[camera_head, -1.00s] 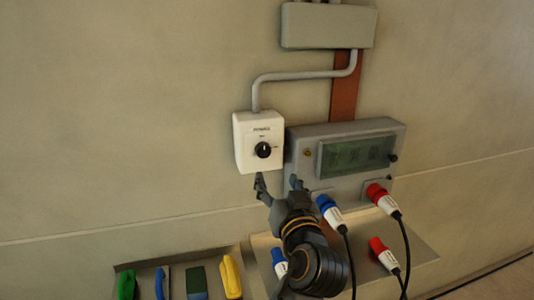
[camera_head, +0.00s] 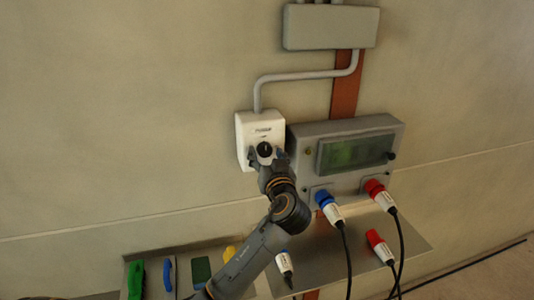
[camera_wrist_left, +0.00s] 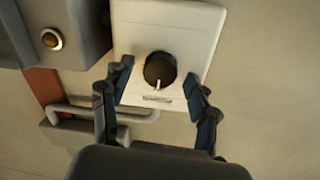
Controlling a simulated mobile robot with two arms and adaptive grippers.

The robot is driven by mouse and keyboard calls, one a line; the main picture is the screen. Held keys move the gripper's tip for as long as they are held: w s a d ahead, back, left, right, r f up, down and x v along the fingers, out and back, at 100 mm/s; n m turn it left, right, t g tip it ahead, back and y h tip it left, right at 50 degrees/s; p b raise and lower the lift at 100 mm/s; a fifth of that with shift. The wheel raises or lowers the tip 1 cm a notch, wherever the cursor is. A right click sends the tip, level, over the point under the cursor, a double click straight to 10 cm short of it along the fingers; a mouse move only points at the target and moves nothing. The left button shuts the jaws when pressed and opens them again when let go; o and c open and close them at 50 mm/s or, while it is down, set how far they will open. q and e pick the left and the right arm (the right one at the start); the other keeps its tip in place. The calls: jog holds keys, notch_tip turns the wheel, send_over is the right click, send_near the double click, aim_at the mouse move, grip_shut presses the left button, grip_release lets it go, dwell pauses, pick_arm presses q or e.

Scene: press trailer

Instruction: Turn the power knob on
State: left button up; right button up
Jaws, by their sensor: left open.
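The power knob (camera_head: 265,149) is a round black dial on a white wall box (camera_head: 247,126) with a printed label. The left wrist view shows the knob (camera_wrist_left: 159,69) with a short white mark on the side toward the printed label. My left gripper (camera_head: 266,156) is open at the front of the box, its fingers on either side of the knob. In the left wrist view the gripper's fingers (camera_wrist_left: 162,80) straddle the knob with gaps visible; whether either touches it I cannot tell. My right gripper is out of view.
A grey panel (camera_head: 302,167) with a green screen (camera_head: 354,152) stands close right of the box. Blue (camera_head: 329,208) and red (camera_head: 379,194) plugs with hanging cables are below. A conduit (camera_head: 300,76) runs above. A shelf (camera_head: 405,246) juts out below. The wall left is clear.

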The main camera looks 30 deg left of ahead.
pick_arm(q)
jog(key=c, duration=1)
jog(key=shift+c, duration=0.8)
